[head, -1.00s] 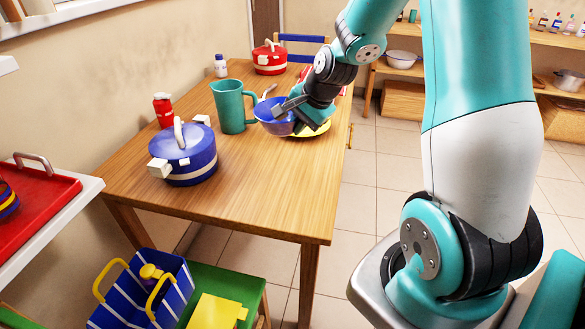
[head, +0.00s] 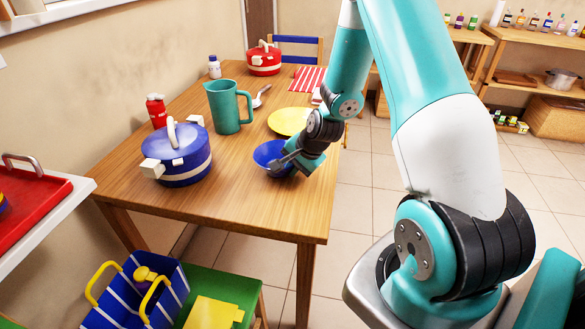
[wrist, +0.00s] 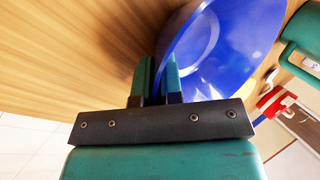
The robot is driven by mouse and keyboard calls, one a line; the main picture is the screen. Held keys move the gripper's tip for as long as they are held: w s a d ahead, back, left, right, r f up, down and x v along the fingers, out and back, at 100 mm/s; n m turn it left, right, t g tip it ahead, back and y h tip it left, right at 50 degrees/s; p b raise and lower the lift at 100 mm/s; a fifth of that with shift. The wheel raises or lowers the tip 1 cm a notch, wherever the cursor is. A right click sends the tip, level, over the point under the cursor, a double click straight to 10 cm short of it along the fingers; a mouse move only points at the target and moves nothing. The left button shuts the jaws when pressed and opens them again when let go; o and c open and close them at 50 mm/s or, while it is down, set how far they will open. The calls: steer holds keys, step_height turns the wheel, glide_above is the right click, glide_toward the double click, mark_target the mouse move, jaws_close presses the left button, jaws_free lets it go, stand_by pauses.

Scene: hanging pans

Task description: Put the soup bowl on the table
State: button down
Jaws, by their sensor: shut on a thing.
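The blue soup bowl (head: 268,153) is upright at the wooden table (head: 235,205), in front of the yellow plate. My gripper (head: 283,163) is shut on the bowl's near right rim. In the wrist view the fingers (wrist: 158,82) pinch the wall of the bowl (wrist: 225,45), and the wood surface lies close beside it. The bowl's underside is hidden, so I cannot tell whether it touches the tabletop.
A yellow plate (head: 288,121) lies just behind the bowl. A teal pitcher (head: 226,108) and a blue pot (head: 182,160) stand to its left. A red pot (head: 264,60) is at the far end. The table's front area is clear.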

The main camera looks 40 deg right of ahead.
steer(key=c, duration=1.3)
jaws_free()
steer(key=shift+r, duration=0.1)
steer(key=v, duration=1.1)
steer(key=s+a+r+n+g+y+p, duration=0.1)
steer(key=s+a+r+n, duration=0.1)
steer(key=a+r+n, duration=0.4)
steer(key=s+a+r+n+g+y, duration=0.1)
steer(key=a+r+n, duration=0.15)
steer(key=a, duration=0.65)
steer(key=s+a+r+n+g, duration=0.1)
steer(key=s+a+r+n, duration=0.1)
steer(key=s+a+n, duration=0.2)
steer(key=s+a+r+n+g, duration=0.1)
steer(key=s+a+r+n, duration=0.1)
steer(key=s+a+n, duration=0.2)
steer(key=s+a+r+n+g, duration=0.1)
steer(key=s+a+r+n, duration=0.1)
steer(key=s+a+n, duration=0.2)
steer(key=shift+s+r+n+y, duration=0.15)
steer(key=shift+s+n, duration=0.3)
steer(key=shift+s, duration=0.5)
steer(key=shift+s+r+n+y, duration=0.1)
steer(key=shift+s+n+y, duration=0.25)
steer(key=shift+s, duration=0.55)
